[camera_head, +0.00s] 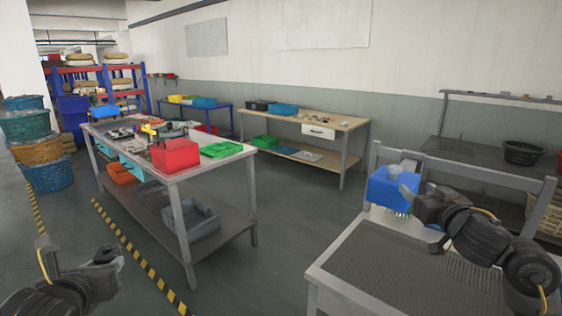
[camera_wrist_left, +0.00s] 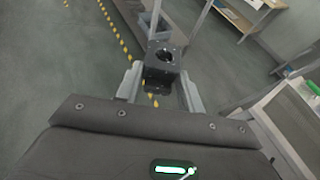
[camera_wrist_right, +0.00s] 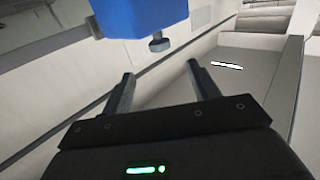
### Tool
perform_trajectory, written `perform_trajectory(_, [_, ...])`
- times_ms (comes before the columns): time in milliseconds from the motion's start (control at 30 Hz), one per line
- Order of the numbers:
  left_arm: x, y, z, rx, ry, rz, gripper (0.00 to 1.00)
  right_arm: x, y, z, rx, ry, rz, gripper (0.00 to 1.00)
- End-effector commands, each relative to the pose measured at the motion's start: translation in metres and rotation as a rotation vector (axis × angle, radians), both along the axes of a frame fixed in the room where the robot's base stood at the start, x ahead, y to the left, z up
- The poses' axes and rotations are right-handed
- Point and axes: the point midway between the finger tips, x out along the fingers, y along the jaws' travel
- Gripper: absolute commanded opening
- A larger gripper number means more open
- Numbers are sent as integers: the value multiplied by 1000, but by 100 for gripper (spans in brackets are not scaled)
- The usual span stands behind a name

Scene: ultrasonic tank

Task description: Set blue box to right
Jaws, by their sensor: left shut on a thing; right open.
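The blue box (camera_head: 388,188) is above the far left end of a grey bench (camera_head: 395,262) in the head view, in front of a grey rail. A small knob (camera_wrist_right: 158,43) hangs under the blue box (camera_wrist_right: 140,14) in the right wrist view. My right gripper (camera_head: 408,205) is beside the box. In the right wrist view my right gripper (camera_wrist_right: 160,82) is open, with nothing between its fingers; the box is beyond the fingertips. My left gripper (camera_head: 112,262) is low at the left. In the left wrist view it is shut on a dark block (camera_wrist_left: 163,66) with a round recess.
A work table (camera_head: 185,185) with a red bin (camera_head: 175,154) and green trays (camera_head: 221,149) stands centre left. A wooden-topped table (camera_head: 312,118) is behind. A black bowl (camera_head: 523,153) sits at the back right. Open floor lies between the table and the bench.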

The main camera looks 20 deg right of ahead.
Motion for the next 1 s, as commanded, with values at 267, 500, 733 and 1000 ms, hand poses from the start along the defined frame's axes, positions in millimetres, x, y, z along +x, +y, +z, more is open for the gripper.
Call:
perform_trajectory(267, [0, 1, -1, -1, -2, 1, 2, 4, -3, 7, 8, -15, 4, 60])
perform_trajectory(500, [0, 1, -9, -1, -2, 1, 2, 39, -9, 6, 13, -14, 4, 60])
perform_trajectory(733, [0, 1, -13, -1, -3, 0, 2, 83, -17, 7, 11, -12, 5, 60])
perform_trajectory(1000, [0, 0, -12, -1, -3, 0, 2, 113, -22, 7, 6, -11, 4, 60])
